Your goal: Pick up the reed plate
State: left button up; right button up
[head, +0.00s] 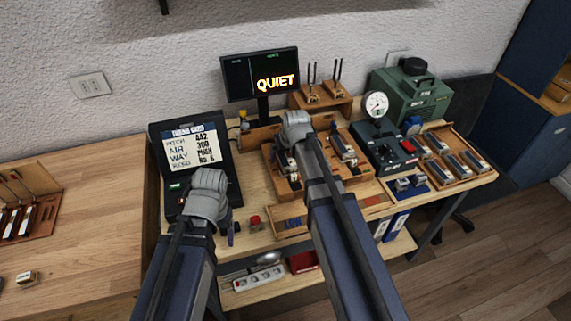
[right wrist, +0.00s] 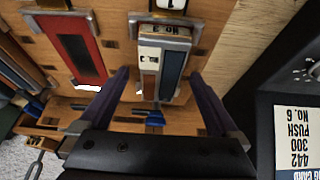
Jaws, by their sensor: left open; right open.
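The likely reed plate (right wrist: 150,64) is a narrow piece with a cream number label and dark and red faces, seen in the right wrist view. My right gripper (right wrist: 160,76) is open, with one finger on each side of this piece. I cannot tell whether the fingers touch it. In the head view, my right arm hides the gripper's fingers and part of the wooden fixture (head: 357,170). My left gripper (head: 230,236) is open and empty near the display's lower right corner.
A tilted display (head: 195,150) stands left of the fixture, and a QUIET screen (head: 262,76) stands behind. A red-faced plate (right wrist: 78,50) sits close beside the right gripper. A gauge unit (head: 385,145) and a tray of blocks (head: 475,178) are at the right.

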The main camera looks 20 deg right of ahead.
grip_shut()
dwell(0.8)
jog(key=shift+r, duration=0.1)
